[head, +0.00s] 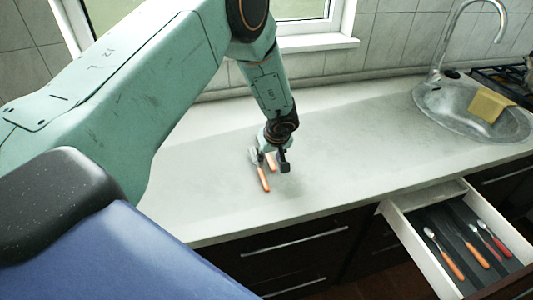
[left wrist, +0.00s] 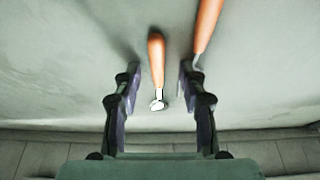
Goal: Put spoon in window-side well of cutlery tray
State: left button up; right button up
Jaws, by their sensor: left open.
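My left gripper (head: 272,164) is open, pointing down just over the counter. In the left wrist view, an orange-handled piece with a small bright head (left wrist: 156,62) lies between the open fingers (left wrist: 160,70), not gripped. Its orange handle (head: 270,161) shows partly in the head view, the rest hidden by the gripper. A second orange-handled piece (head: 264,180) lies beside it; its handle also shows in the left wrist view (left wrist: 207,25), its head partly hidden behind a finger. I cannot tell which one is the spoon. The dark cutlery tray (head: 432,218) sits in the open drawer, holding several orange- and red-handled pieces.
The pale counter (head: 340,140) is clear between the gripper and the round sink (head: 430,110), which holds a yellow cloth or sponge (head: 490,105). The window (head: 300,12) is behind the counter. The open drawer (head: 405,230) juts out at lower right, below counter height.

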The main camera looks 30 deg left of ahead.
pick_arm(q)
jog(key=shift+w+f, duration=0.1)
jog(key=shift+w, duration=0.05)
jog(key=shift+c, duration=0.7)
jog(key=shift+d, duration=0.15)
jog(key=c, duration=0.3)
grip_shut()
